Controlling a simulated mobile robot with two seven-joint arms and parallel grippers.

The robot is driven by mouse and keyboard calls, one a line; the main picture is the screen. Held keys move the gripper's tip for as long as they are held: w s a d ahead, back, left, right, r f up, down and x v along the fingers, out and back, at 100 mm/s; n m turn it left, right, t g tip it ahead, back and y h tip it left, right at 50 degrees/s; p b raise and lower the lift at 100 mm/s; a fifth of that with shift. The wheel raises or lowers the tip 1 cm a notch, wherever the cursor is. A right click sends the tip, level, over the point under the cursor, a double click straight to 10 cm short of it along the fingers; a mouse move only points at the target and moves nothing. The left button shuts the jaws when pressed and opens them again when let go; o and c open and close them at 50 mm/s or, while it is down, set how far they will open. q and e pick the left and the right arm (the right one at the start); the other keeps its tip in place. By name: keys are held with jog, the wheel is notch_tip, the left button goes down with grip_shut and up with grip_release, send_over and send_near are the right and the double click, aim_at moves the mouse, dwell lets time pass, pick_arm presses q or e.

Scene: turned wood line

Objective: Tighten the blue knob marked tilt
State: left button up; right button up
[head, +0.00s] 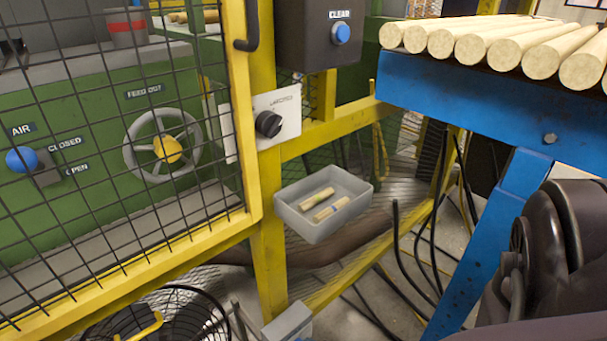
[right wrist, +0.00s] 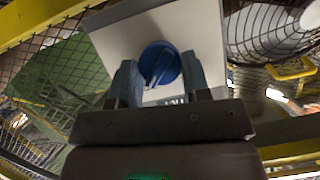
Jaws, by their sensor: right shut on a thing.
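In the right wrist view a round blue knob (right wrist: 159,60) with a raised grip bar sits on a pale flat panel (right wrist: 190,28). My right gripper (right wrist: 160,82) has one finger on each side of the knob and is shut on it. No tilt label is readable in that view; part of the panel is behind the fingers. The head view shows no knob with a tilt label. My left gripper is not in either view.
In the right wrist view a wire fan guard (right wrist: 262,30) with a yellow handle is beside the panel. The head view shows a mesh guard (head: 90,210), a black knob (head: 268,124), a grey bin (head: 361,191) with wooden pieces, a blue bench (head: 460,95) and hanging cables.

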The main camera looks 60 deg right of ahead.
jog(key=o, duration=0.9)
jog(key=shift+s, duration=0.1)
pick_arm(q)
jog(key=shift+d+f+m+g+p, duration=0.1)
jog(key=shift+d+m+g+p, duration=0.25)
jog(key=shift+p, duration=0.65)
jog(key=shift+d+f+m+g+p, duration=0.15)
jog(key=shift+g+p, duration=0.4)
jog(key=shift+p, duration=0.4)
pick_arm(e)
jog(key=shift+v, duration=5.35)
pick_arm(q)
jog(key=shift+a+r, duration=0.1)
pick_arm(e)
jog(key=shift+r, duration=0.1)
